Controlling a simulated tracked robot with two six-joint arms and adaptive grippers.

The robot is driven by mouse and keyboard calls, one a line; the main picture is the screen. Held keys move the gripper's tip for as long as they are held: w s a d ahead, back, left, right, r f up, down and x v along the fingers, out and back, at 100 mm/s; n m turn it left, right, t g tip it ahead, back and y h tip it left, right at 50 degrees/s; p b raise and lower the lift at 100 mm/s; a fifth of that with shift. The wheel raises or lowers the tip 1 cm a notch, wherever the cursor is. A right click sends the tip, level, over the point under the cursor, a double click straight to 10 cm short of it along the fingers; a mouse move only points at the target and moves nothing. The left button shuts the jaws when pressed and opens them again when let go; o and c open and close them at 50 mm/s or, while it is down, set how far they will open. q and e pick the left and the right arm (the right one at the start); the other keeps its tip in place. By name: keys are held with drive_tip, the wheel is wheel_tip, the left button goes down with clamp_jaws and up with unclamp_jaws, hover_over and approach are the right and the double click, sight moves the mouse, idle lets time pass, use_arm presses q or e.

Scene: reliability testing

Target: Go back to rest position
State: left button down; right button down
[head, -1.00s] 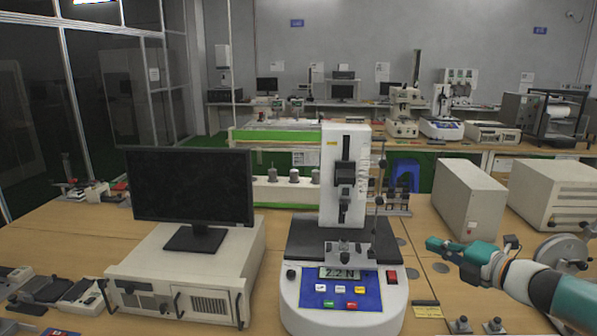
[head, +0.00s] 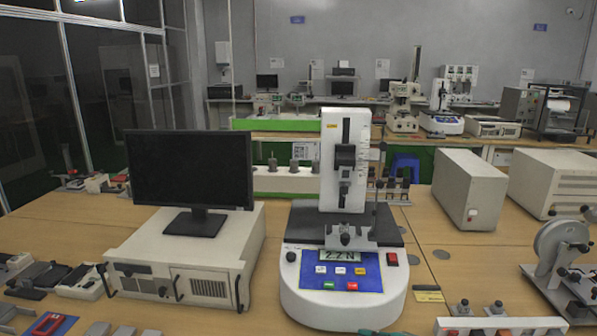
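A thin teal sliver (head: 385,333) shows at the bottom edge, below the test machine's front. It matches the teal of my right gripper, but almost all of that gripper and its arm are out of the picture. Whether its fingers are open or shut is hidden. My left gripper and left arm are not in view. The white force test machine (head: 345,302) stands upright on the wooden table, its small display reading about 2.2 N. No gripper is seen holding anything.
A black monitor (head: 190,172) stands on a beige computer case (head: 205,262) at left. Beige boxes (head: 468,190) stand at right. A wheeled fixture (head: 560,250) and a button panel (head: 500,325) are at front right. Small tools lie front left. Bare table (head: 470,262) lies right of the machine.

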drive_tip(key=s+a+f+m+g+h+b, duration=0.1)
drive_tip(key=s+a+f+m+g, duration=0.15)
drive_tip(key=s+f+m, duration=0.65)
drive_tip(key=s+a+f+m+g+h+b, duration=0.1)
drive_tip(key=s+a+f+m+g, duration=0.15)
drive_tip(key=s+f, duration=0.7)
drive_tip(key=s+f+m+g+h, duration=0.1)
drive_tip(key=s+f+m+g, duration=0.1)
drive_tip(key=s+f+m, duration=0.2)
drive_tip(key=s+f+m+g+h, duration=0.1)
drive_tip(key=s+f+m, duration=0.3)
drive_tip(key=s, duration=0.6)
drive_tip(key=shift+d+m+g+h, duration=0.35)
drive_tip(key=shift+m+g, duration=0.45)
drive_tip(key=shift+m, duration=0.45)
